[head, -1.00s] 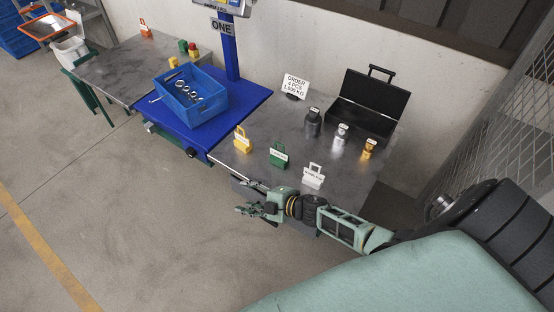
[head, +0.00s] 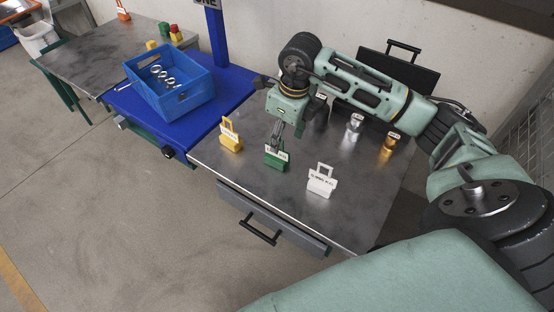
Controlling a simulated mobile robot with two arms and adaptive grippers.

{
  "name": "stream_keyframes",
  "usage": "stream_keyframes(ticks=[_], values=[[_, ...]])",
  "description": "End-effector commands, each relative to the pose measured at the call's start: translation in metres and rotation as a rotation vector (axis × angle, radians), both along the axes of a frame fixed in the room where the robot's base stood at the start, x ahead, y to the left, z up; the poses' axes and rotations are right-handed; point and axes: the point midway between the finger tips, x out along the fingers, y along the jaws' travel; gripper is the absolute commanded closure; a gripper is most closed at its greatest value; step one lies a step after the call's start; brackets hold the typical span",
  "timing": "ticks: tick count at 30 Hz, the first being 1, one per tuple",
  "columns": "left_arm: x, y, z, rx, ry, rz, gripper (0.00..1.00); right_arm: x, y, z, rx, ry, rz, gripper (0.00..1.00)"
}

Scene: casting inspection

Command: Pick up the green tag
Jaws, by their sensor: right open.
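The green tag (head: 277,162) stands on the grey metal table (head: 225,177), between a yellow tag (head: 231,139) and a white tag (head: 321,182). My right gripper (head: 277,139) points down from above, with its fingers at the top of the green tag. They cover the tag's handle and part of its label. The right gripper is open; I cannot tell whether the fingers touch the tag. My left gripper is not in view.
A blue crate (head: 189,99) with metal rings sits on the blue scale platform (head: 228,101) to the left. Silver (head: 354,125) and gold (head: 389,142) weights stand right of the gripper, before an open black case (head: 408,76). The table's front left is clear.

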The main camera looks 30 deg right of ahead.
Motion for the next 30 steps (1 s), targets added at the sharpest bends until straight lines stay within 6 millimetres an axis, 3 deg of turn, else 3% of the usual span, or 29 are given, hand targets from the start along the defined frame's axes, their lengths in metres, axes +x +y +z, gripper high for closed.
stream_keyframes(ticks=[1, 5, 11, 24, 30], values=[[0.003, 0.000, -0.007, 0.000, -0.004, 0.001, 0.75, 0.001, 0.000, -0.012, 0.001, -0.005, -0.002, 0.47], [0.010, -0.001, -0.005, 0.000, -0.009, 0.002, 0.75, 0.002, 0.000, -0.021, 0.003, -0.005, -0.002, 0.47], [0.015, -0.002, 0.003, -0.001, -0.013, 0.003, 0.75, 0.004, 0.001, -0.036, 0.006, -0.003, -0.002, 0.47], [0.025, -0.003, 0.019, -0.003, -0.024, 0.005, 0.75, 0.021, 0.004, -0.091, 0.007, -0.002, -0.002, 0.47], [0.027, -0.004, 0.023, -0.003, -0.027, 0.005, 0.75, 0.023, 0.004, -0.096, 0.006, -0.006, -0.003, 0.47]])
